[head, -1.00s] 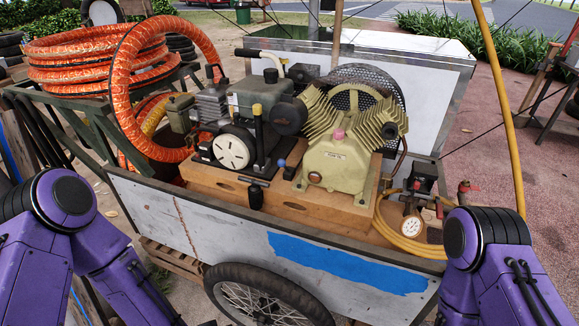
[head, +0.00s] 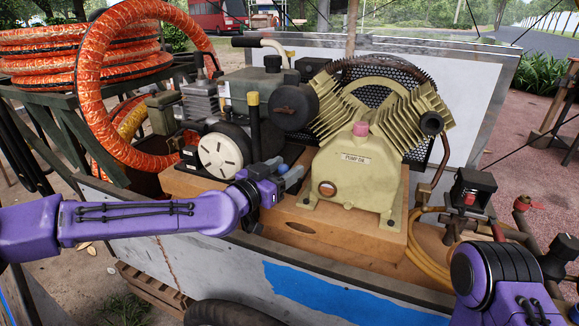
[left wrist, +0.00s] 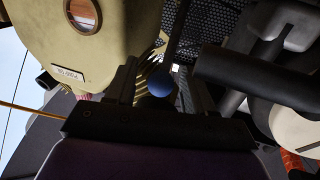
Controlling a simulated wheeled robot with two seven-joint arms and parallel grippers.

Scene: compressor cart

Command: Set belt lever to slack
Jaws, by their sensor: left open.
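A lever with a blue ball knob (left wrist: 160,83) on a dark rod shows in the left wrist view; I take it to be the belt lever, though no label on it is readable. My left gripper (head: 288,179) is open at the front of the compressor, between the white-faced motor wheel and the pump. In the left wrist view its two dark fingers (left wrist: 162,92) stand either side of the blue knob, with no clear grip on it. In the head view the gripper mostly hides the lever. My right gripper is out of view; only its arm shows at lower right.
The cream pump (head: 352,168) stands close to the right of the left gripper. A black post with a yellow top (head: 254,125) and the motor wheel (head: 223,156) stand close to its left. The wooden base (head: 345,228) lies below. An orange hose coil (head: 80,60) is at left.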

